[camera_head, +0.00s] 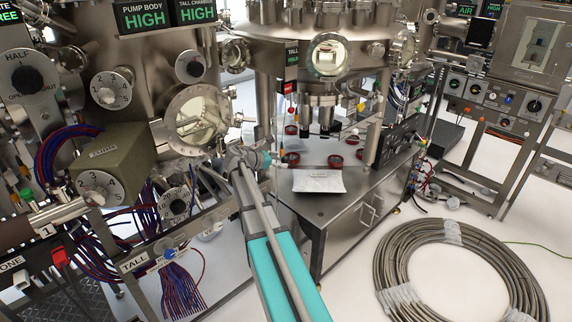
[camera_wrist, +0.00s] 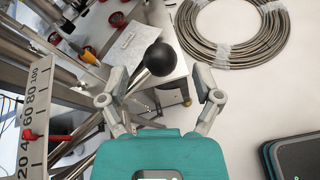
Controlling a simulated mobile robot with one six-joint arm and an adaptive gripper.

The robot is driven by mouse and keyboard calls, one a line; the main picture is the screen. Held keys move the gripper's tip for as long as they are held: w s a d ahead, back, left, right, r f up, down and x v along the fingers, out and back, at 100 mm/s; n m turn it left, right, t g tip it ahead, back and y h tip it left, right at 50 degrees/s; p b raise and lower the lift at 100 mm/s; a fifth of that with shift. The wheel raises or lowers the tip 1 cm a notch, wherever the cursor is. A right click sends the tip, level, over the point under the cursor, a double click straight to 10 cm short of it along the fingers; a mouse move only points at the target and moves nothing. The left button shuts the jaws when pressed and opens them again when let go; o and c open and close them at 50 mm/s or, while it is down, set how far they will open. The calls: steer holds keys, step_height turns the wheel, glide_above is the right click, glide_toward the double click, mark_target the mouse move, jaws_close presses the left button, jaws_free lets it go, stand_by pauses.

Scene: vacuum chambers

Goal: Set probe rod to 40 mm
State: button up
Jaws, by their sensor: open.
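The probe rod (camera_wrist: 135,84) shows in the wrist view as a metal rod ending in a black ball knob (camera_wrist: 160,59). No clear contact shows. In the head view the rod, the scale and my gripper's fingers are not clearly visible.
My arm reaches between the steel chamber (camera_head: 197,120) and a steel bench (camera_head: 335,225). A foil-like packet (camera_head: 319,181) and small red-rimmed parts (camera_head: 335,161) lie on the bench. A coiled metal hose (camera_head: 461,265) lies on the floor at right. Wires (camera_head: 175,290) hang at lower left.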

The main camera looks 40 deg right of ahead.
steer(key=shift+b+x, duration=0.4)
steer(key=shift+x, duration=1.3)
